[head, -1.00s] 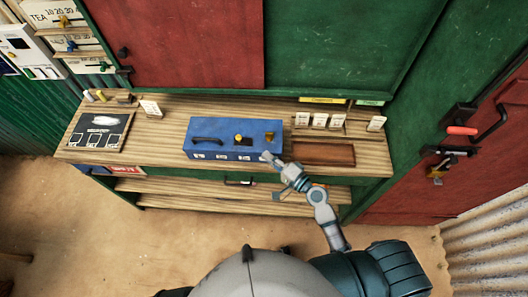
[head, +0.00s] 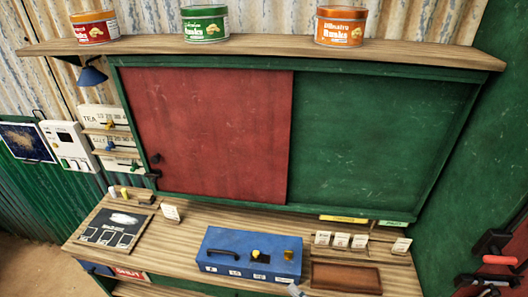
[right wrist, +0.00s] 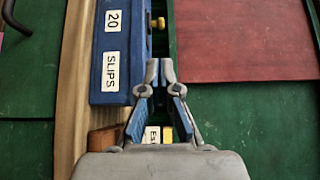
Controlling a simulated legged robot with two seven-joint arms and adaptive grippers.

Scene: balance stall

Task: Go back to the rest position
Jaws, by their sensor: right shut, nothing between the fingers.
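My right gripper (right wrist: 160,68) shows in the right wrist view with its two fingertips close together, shut and empty. In the head view only a small grey tip of my right gripper (head: 296,290) shows at the bottom edge, in front of the blue box; the rest of the arm is out of frame. The blue box (head: 225,262), with a black handle and a brass knob on top, stands on the wooden counter (head: 180,240). Its labelled side also shows in the right wrist view (right wrist: 111,70), left of the fingers. My left gripper is in neither view.
A brown tray (head: 346,278) lies right of the blue box, with several white cards behind it. A chalkboard (head: 113,228) lies at the counter's left. Red (head: 215,130) and green (head: 380,140) panels stand behind, below a shelf (head: 270,48) with three tins.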

